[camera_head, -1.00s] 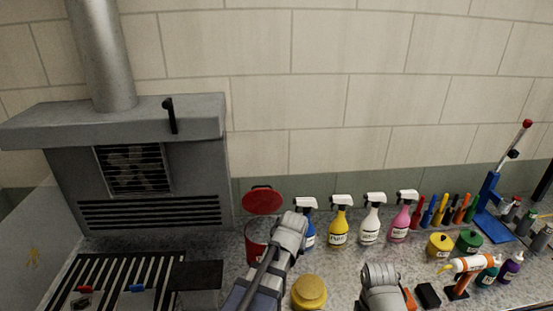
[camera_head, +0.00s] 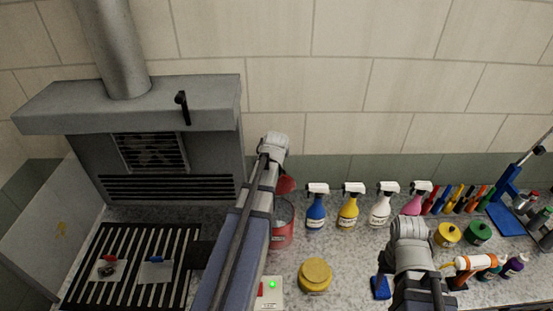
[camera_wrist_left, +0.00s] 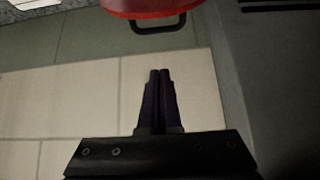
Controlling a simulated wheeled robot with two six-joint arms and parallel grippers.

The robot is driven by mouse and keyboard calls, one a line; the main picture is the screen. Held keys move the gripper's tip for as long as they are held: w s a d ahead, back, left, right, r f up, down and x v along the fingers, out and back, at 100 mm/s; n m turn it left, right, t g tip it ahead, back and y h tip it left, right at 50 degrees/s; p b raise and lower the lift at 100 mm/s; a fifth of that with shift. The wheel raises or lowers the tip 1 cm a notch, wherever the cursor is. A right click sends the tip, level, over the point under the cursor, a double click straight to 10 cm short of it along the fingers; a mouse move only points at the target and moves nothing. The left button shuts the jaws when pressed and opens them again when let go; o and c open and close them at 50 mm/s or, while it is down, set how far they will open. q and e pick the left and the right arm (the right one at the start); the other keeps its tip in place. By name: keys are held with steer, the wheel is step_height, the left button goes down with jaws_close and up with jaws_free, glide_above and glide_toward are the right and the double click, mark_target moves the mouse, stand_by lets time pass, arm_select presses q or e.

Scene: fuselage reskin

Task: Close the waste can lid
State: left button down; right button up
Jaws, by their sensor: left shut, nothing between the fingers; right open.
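The red waste can (camera_head: 283,236) stands on the counter, partly hidden behind my left arm in the head view. Its red lid (camera_head: 286,184) stands raised at the back of the can, mostly covered by the arm. In the left wrist view the lid (camera_wrist_left: 140,5) shows at the top edge with its dark handle. My left gripper (camera_wrist_left: 161,73) is shut and empty, close to the handle, with a gap between them. Its fingers are hidden in the head view. My right gripper (camera_head: 412,245) is open over the counter at the lower right, its fingertips hard to make out.
A grey hooded unit (camera_head: 170,155) stands left of the can. Spray bottles (camera_head: 348,210) stand close on its right. A yellow round container (camera_head: 315,275) and a small box with a green light (camera_head: 270,290) sit in front. The tiled wall (camera_head: 400,80) is behind.

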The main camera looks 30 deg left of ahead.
arm_select(q)
steer(key=b+x, duration=0.8)
steer(key=x, duration=0.2)
steer(key=s, duration=0.1)
steer(key=s+d+p, duration=0.1)
steer(key=s+d, duration=0.1)
steer(key=s, duration=0.1)
steer(key=shift+s+d+r, duration=0.1)
steer(key=shift+s+r, duration=0.05)
steer(key=shift+r, duration=0.05)
steer(key=shift+f, duration=0.1)
arm_select(e)
step_height(320, 180, down, 7)
arm_select(q)
steer(key=shift+w, duration=0.2)
arm_select(e)
steer(key=shift+w+f, duration=0.1)
steer(key=shift+f, duration=0.05)
arm_select(q)
steer(key=shift+s, duration=0.1)
